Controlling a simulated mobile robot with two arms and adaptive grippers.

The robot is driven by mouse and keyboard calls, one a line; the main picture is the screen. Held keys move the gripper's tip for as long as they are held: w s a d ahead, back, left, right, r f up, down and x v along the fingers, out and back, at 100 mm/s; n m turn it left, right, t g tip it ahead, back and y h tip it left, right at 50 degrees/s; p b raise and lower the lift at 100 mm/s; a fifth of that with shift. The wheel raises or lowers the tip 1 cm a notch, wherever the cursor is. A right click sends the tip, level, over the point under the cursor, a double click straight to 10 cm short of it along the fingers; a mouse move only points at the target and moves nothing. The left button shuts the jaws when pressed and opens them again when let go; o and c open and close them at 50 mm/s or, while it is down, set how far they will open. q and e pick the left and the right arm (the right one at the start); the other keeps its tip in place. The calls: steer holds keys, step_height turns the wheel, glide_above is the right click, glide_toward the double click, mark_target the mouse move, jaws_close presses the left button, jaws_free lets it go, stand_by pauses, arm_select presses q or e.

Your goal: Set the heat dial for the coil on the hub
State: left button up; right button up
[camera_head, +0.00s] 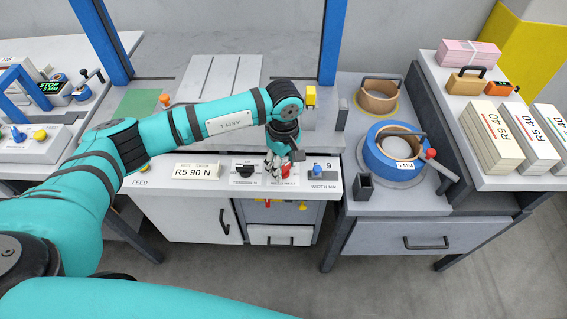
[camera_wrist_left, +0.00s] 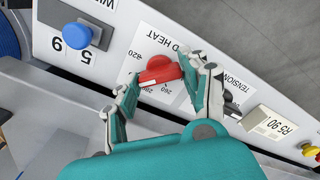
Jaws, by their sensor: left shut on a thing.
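The heat dial is a red knob (camera_wrist_left: 161,68) with a white mark, on the panel's HEAT label plate. In the left wrist view printed numbers such as 220, 260 and 280 show around it; I cannot read its exact setting. My left gripper (camera_wrist_left: 166,80) is shut on it, one finger on each side. In the head view the left gripper (camera_head: 275,167) reaches down onto the front panel (camera_head: 150,183), with a bit of the red knob (camera_head: 287,171) showing beside the fingers. My right gripper is not in view. The hub with a blue coil (camera_head: 386,157) stands to the right.
A 5 MM tag (camera_head: 405,165) lies by the coil.

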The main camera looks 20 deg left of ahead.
arm_select(q)
steer(key=shift+c, duration=0.5)
steer(key=n+b, duration=0.2)
steer(key=shift+f+n, duration=0.1)
steer(key=shift+n, duration=0.3)
steer(key=n+b, duration=0.3)
steer(key=n, duration=0.2)
steer(key=n+b, duration=0.2)
steer(key=n, duration=0.3)
steer(key=n+b, duration=0.2)
steer(key=n, duration=0.2)
steer(key=shift+w+n, duration=0.1)
steer(key=shift+n, duration=0.3)
steer(key=shift+r, duration=0.2)
steer(key=o, duration=1.2)
steer(key=shift+c, duration=0.2)
